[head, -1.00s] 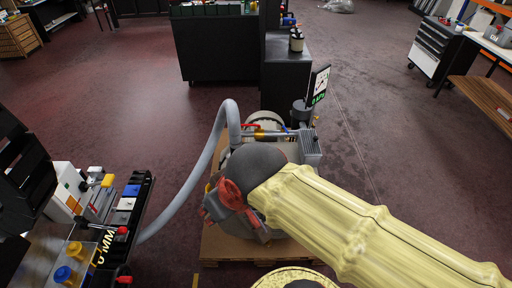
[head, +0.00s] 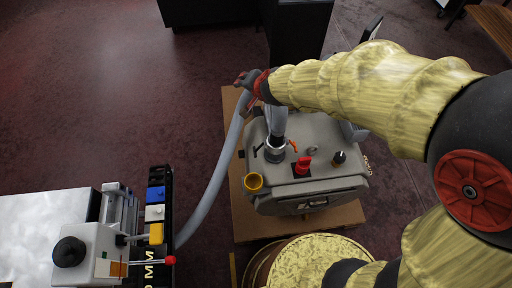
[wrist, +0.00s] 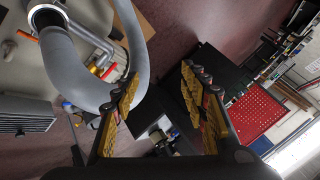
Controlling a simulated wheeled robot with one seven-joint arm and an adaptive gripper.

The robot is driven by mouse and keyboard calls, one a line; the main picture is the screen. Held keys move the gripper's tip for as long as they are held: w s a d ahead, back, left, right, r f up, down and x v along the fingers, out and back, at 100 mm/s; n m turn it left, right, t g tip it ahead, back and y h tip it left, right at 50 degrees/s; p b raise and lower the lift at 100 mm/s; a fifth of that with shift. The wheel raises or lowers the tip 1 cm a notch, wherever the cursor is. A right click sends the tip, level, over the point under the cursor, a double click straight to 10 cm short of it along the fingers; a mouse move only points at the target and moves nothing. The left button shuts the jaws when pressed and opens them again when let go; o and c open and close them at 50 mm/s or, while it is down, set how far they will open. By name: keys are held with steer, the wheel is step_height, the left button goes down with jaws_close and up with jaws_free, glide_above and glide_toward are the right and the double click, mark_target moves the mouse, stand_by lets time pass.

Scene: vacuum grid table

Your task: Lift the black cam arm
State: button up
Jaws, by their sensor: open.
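I cannot clearly pick out the black cam arm. At the lower left in the head view, a white block (head: 103,247) with a round black knob (head: 69,251) stands on the grid table (head: 40,215). Beside it a black rail (head: 164,243) carries blue, white and yellow pieces. My gripper (head: 250,92) is far to the right of that table, above the grey hose and pump. In the wrist view my gripper (wrist: 160,85) has its two yellow-padded fingers wide apart. No object is held between them; floor and distant dark furniture show in the gap.
Red floor is open at the upper left.

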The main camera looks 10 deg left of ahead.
steer(key=w+a+f+m+h, duration=0.2)
steer(key=w+a+f, duration=0.1)
steer(key=f, duration=0.5)
steer(key=m+h, duration=0.4)
steer(key=h, duration=0.3)
glide_toward(259, 148)
step_height(259, 148, down, 3)
steer(key=w, duration=0.3)
steer(key=b+x, duration=0.1)
steer(key=x, duration=0.6)
steer(key=shift+f+b, duration=0.25)
steer(key=shift+b, duration=0.15)
steer(key=shift+c, duration=0.7)
jaws_close()
